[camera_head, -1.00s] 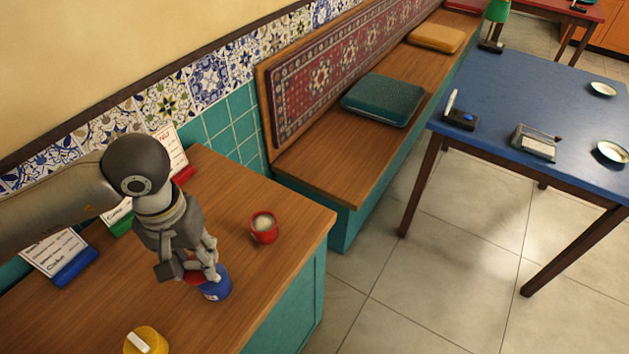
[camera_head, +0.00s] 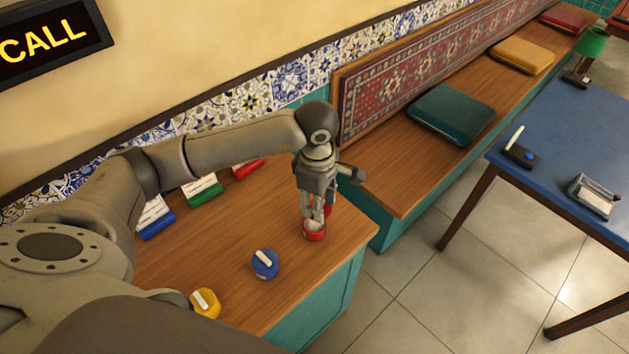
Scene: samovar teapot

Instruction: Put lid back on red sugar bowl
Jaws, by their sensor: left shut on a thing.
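The red sugar bowl (camera_head: 314,235) stands near the wooden counter's right edge, and a pale patch shows at its top. My left gripper (camera_head: 318,218) points down right over the bowl, its fingers close to the rim. It is shut on the red lid (camera_head: 328,210), of which only a small red part shows beside the fingers. The fingers hide most of the lid and part of the bowl's opening. I cannot tell whether the lid touches the bowl. My right gripper is not in view.
A blue bowl (camera_head: 265,265) and a yellow bowl (camera_head: 206,303), each with a white bar on top, stand nearer on the counter (camera_head: 230,230). Cards in blue (camera_head: 157,225), green (camera_head: 203,192) and red (camera_head: 248,168) holders line the wall. The bench (camera_head: 400,185) lies to the right.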

